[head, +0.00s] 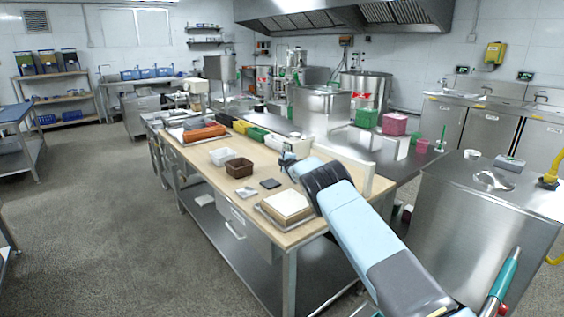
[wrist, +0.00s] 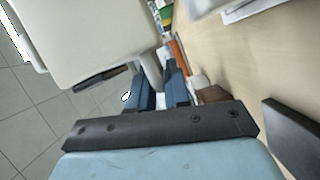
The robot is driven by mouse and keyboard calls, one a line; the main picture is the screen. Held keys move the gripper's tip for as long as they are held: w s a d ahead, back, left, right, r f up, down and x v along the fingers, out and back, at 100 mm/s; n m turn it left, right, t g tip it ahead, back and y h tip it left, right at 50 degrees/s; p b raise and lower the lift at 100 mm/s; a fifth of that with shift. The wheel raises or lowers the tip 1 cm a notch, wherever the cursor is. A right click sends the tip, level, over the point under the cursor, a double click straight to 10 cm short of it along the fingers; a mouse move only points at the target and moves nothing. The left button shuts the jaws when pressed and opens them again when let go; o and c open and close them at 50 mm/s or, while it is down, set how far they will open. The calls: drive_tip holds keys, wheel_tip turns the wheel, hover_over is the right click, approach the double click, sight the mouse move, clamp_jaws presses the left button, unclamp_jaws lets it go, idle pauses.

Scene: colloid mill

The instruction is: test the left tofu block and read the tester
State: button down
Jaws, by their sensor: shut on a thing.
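My gripper (wrist: 160,85) is at the near end of the wooden-topped table. Its two blue fingers are shut on a pale grip. This seems to belong to the cream, box-like tester (wrist: 90,38), which fills the upper left of the wrist view; its display is not visible. In the head view my gripper (head: 287,160) is small and partly hidden by my arm, and the tester cannot be made out clearly. A white tofu block (head: 287,203) lies on a shallow tray (head: 267,217) at the table's near edge, below and apart from my gripper. I cannot make out a second block.
An orange tray (head: 204,134) is farther back. A low white panel (head: 347,164) runs along the right side. Bare tabletop lies between.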

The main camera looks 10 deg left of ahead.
drive_tip(key=shift+s+a+f, duration=0.1)
drive_tip(key=shift+a+f, duration=0.2)
drive_tip(key=shift+a, duration=0.2)
drive_tip(key=c, duration=1.2)
unclamp_jaws()
drive_tip(key=shift+a+f, duration=0.1)
drive_tip(key=shift+w+d, duration=0.2)
drive_tip(key=shift+d, duration=0.05)
drive_tip(key=shift+r, duration=0.2)
drive_tip(key=v, duration=1.3)
drive_tip(key=shift+s, duration=0.35)
drive_tip(key=shift+d, duration=0.2)
